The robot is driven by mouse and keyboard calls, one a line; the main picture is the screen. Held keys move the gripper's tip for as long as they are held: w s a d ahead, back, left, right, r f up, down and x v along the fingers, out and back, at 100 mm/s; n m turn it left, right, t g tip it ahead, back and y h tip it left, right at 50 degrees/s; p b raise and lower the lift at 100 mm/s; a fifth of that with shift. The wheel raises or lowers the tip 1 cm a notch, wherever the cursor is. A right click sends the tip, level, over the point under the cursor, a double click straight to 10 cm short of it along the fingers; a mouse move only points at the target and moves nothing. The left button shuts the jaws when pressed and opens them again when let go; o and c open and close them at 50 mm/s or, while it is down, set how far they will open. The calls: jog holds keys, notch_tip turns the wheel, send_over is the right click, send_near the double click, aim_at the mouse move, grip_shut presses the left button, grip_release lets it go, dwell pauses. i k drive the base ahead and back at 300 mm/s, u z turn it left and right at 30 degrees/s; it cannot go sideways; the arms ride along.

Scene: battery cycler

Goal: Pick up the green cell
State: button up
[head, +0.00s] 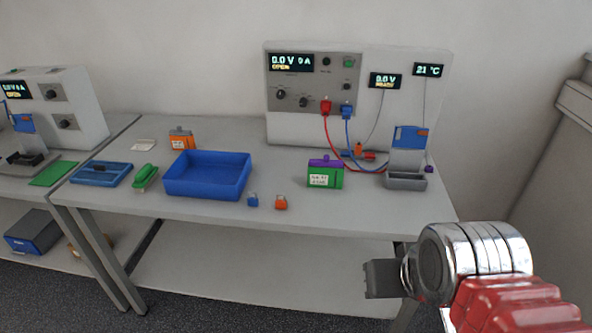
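The green cell (336,179) stands upright on the grey table, right of centre. It has a purple top and a white label on its front; the writing is too small to read. My gripper (374,279) is at the lower right, in front of and below the table's front edge, apart from the cell. Its dark fingers point left and show side-on, so I cannot tell whether they are open. I see nothing held in it.
The table (290,207) also bears a blue tray (206,192), an orange cell (181,143), small blue (252,200) and orange (281,203) pieces, and a grey holder (405,181). Red and blue leads run from the cycler (315,118) behind the green cell. The tabletop before it is clear.

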aim_at(321, 176)
jog(key=u, duration=0.35)
jog(key=i, duration=0.6)
jog(key=u, duration=0.65)
jog(key=i, duration=0.6)
jog(key=z, duration=0.1)
